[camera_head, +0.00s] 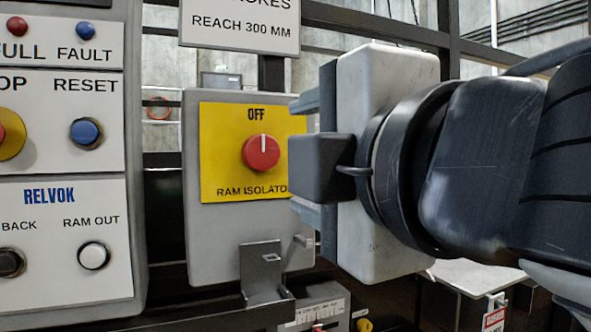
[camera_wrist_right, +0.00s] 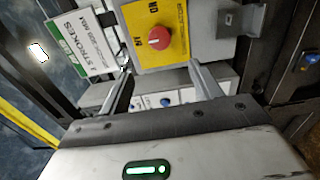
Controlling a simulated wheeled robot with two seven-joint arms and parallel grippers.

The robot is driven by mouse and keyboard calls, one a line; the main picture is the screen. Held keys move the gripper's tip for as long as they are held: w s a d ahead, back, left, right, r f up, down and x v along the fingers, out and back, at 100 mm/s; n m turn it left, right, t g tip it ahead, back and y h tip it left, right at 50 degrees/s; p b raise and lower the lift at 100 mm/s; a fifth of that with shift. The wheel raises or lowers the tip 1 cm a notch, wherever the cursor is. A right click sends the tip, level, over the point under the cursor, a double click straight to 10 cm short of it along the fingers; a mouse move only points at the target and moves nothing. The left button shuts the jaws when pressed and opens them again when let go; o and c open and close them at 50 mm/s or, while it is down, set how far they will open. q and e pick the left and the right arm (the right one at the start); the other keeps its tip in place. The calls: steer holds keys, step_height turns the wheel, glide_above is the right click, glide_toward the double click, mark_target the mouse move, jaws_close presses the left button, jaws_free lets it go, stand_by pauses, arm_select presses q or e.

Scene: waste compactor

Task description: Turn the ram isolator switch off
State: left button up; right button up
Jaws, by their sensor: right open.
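The ram isolator switch is a round red knob (camera_head: 262,152) with a white pointer line, on a yellow plate (camera_head: 222,185) fixed to a grey box. In the head view the pointer is upright, towards the word OFF above it. The knob (camera_wrist_right: 159,38) also shows in the right wrist view, just beyond the fingertips. My right gripper (camera_head: 300,160) is to the right of the knob, overlapping the plate's right edge in the head view. In the right wrist view its fingers (camera_wrist_right: 160,70) are spread apart with nothing between them. My left gripper is not in view.
A control panel (camera_head: 70,150) with a blue RESET button (camera_head: 86,132) and a white RAM OUT button (camera_head: 93,256) stands left of the box. A white sign (camera_head: 240,22) hangs above. A grey metal bracket (camera_head: 262,275) juts out below the switch.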

steer(key=shift+v, duration=1.3)
